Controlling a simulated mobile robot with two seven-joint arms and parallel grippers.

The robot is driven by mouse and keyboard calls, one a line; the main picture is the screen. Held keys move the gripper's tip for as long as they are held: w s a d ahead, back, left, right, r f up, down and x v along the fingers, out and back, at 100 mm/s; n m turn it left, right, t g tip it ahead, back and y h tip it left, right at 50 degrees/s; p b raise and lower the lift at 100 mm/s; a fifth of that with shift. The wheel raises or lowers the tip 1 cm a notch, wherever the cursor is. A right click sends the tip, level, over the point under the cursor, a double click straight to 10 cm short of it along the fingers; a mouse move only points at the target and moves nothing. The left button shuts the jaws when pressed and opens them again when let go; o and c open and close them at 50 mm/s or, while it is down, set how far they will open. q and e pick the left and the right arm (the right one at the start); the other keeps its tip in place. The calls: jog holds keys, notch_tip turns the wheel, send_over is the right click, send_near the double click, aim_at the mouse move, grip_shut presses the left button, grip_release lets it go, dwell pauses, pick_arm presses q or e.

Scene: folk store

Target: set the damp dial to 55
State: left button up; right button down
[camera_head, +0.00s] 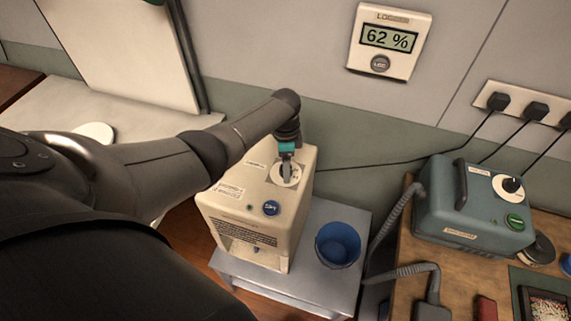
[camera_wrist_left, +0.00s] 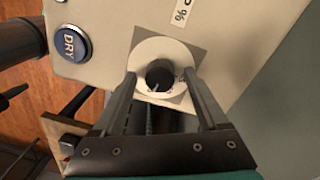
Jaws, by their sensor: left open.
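The cream machine (camera_head: 250,215) has a white round dial (camera_head: 291,182) on its top. In the left wrist view the black knob (camera_wrist_left: 159,73) sits at the middle of this dial, on a grey square plate. My left gripper (camera_head: 286,166) is over the dial, pointing down. In the left wrist view its two fingers (camera_wrist_left: 159,84) are open, one to each side of the knob; I cannot tell whether they touch it. The wall meter (camera_head: 389,38) reads 62 %. My right gripper is out of view.
A blue DRY button (camera_head: 271,208) is on the machine near the dial. A blue bucket (camera_head: 338,245) stands to its right. A teal box (camera_head: 470,215) with its own dial, hoses and cables is further right.

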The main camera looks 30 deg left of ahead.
pick_arm(q)
jog(key=shift+r, duration=0.1)
jog(key=shift+r, duration=0.6)
notch_tip(320, 180, up, 14)
jog(key=p, duration=0.2)
jog(key=shift+w+a, duration=0.25)
jog(key=shift+w, duration=0.05)
jog(key=shift+f, duration=0.1)
